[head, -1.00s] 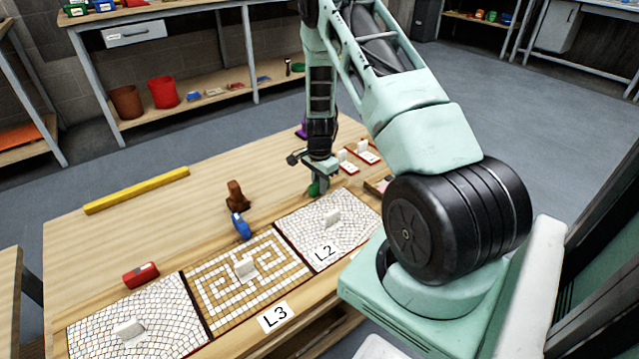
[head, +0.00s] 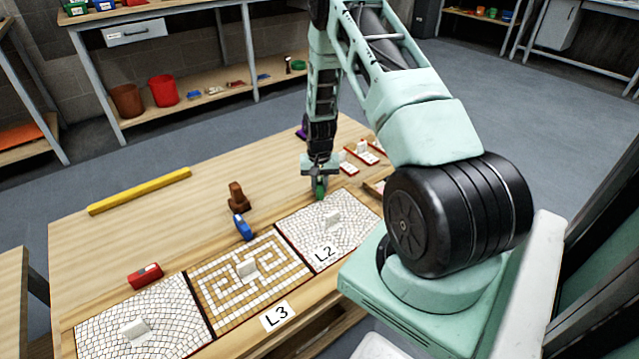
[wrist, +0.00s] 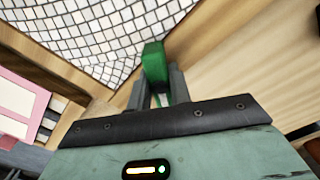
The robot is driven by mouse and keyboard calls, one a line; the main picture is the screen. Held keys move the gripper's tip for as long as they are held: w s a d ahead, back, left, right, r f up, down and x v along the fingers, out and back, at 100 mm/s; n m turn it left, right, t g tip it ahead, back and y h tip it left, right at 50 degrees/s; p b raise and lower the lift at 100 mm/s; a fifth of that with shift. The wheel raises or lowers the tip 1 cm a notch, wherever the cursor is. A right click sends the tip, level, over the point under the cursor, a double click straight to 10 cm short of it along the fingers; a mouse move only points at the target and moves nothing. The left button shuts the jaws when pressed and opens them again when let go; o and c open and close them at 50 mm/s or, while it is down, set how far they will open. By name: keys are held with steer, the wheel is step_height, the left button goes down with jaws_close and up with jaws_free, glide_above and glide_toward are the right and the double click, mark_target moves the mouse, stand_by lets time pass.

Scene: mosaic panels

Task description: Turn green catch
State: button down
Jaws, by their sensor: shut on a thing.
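The green catch (head: 320,187) stands at the far edge of the mosaic panel by the L2 label (head: 341,208). In the wrist view the green catch (wrist: 155,63) sits between my fingers, beside the white-tiled panel (wrist: 75,32). My gripper (head: 318,180) points down and is shut on the green catch; it also shows in the wrist view (wrist: 158,90). The catch's lower part is hidden by the fingers. A blue catch (head: 242,227) and a red catch (head: 145,276) stand along the far edges of the other panels.
A brown block-like thing (head: 238,195) stands behind the blue catch. A yellow bar (head: 140,190) lies near the table's far edge. Small red-edged pieces (head: 368,155) lie right of my gripper. Pale handles rise from the panels. The table's far middle is clear.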

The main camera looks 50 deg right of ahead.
mark_target(319, 183)
steer(key=n+p, duration=0.1)
steer(key=n, duration=0.5)
steer(key=shift+n, duration=0.3)
stand_by(0.4)
steer(key=c, duration=1.3)
jaws_free()
steer(key=shift+r, duration=0.15)
step_height(319, 183, up, 17)
steer(key=shift+r+p, duration=0.1)
steer(key=shift+p, duration=0.85)
